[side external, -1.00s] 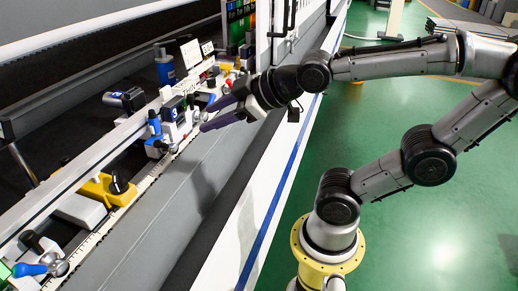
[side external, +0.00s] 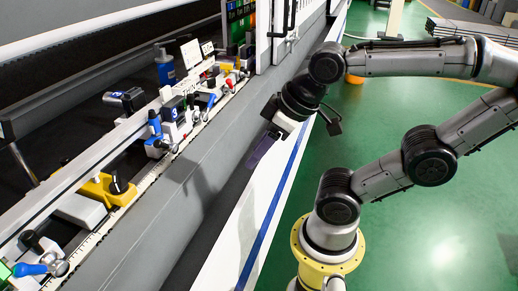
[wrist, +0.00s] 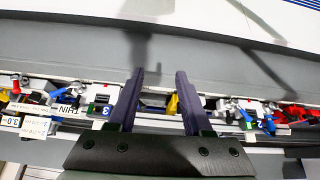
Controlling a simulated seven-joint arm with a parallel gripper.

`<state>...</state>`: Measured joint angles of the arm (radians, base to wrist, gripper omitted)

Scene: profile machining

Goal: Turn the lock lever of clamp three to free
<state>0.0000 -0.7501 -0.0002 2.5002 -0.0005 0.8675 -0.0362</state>
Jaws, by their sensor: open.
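The block marked 3 (side external: 175,110) sits on the rail in the side view, and its 3 label (wrist: 105,111) shows left of my fingers in the wrist view. A blue lever (side external: 211,102) with a metal knob stands beside it on the front side, pointing upward; a blue lever also shows in the wrist view (wrist: 65,92). I cannot tell its lock position. My gripper (side external: 254,161) is open and empty, with purple fingers pointing down in front of the bench, apart from the rail. The gap between the fingertips (wrist: 159,78) holds nothing in the wrist view.
A yellow block (side external: 107,189) and a nearer blue lever (side external: 30,269) sit along the same rail. A red lever (side external: 229,84) is farther along it. A blue cylinder (side external: 164,68) stands behind. The grey bench front (side external: 170,210) is clear.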

